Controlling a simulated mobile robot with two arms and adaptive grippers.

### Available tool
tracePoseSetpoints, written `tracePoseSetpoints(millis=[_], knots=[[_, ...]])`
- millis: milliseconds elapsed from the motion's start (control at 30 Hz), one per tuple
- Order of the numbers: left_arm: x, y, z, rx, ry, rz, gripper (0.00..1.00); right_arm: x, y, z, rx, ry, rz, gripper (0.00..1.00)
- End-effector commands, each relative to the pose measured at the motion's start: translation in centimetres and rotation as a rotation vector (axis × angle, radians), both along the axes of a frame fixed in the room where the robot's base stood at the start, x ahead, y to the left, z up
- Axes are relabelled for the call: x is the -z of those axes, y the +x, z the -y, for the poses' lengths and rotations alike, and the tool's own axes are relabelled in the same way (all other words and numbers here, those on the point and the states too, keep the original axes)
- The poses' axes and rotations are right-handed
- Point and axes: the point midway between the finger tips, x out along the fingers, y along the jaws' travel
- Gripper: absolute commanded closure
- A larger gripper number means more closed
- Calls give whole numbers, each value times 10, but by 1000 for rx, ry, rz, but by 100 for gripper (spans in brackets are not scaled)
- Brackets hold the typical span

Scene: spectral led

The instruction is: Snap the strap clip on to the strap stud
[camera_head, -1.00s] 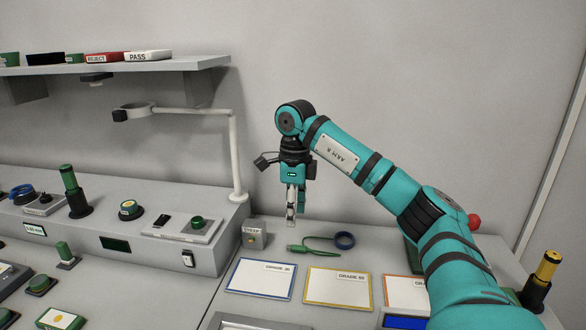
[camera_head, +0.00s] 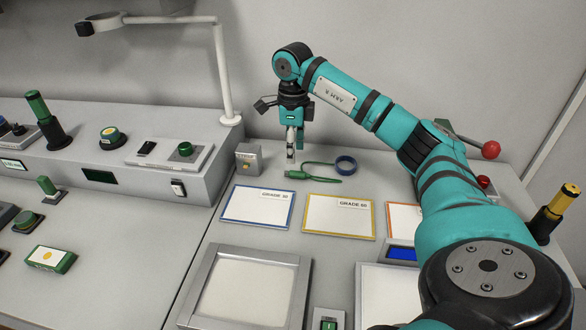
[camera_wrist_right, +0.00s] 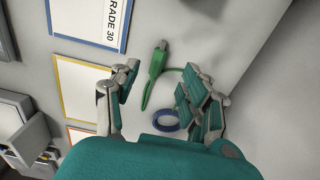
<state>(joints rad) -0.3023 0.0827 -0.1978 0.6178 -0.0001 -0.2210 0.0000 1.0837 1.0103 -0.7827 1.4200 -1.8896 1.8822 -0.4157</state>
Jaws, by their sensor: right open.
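The strap clip (camera_head: 299,174) is green and lies on the bench top. A green cord runs from it to a blue wristband (camera_head: 346,165). The strap stud is a small yellowish knob (camera_head: 245,166) on the front of a grey box (camera_head: 249,158), left of the clip. My right gripper (camera_head: 291,157) points down just above the clip, open and empty. In the right wrist view, the clip (camera_wrist_right: 157,60) shows beyond and between the spread fingers (camera_wrist_right: 160,88), and the blue band (camera_wrist_right: 165,121) is nearer the right finger. My left gripper is out of view.
Framed cards marked GRADE 30 (camera_head: 257,206) and GRADE 60 (camera_head: 339,216) lie in front of the clip. A raised grey console (camera_head: 205,180) stands left of the stud box.

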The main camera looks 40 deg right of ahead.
Motion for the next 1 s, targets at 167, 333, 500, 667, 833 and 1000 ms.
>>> tracePoseSetpoints(millis=[167, 333, 500, 667, 833, 1000], knots=[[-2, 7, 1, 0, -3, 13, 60, 35, -1, 0, 0, 0, -3, 54], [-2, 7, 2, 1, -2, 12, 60, 57, -1, 0, 0, 0, -1, 54], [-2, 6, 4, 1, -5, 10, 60, 68, 0, 0, 0, 1, -1, 54], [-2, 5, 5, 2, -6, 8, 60, 70, 0, 0, 0, 1, 1, 54], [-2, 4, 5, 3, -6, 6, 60, 70, 0, 0, 0, 1, 1, 58], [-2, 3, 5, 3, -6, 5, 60, 69, 0, 0, 0, 1, 1, 80]])
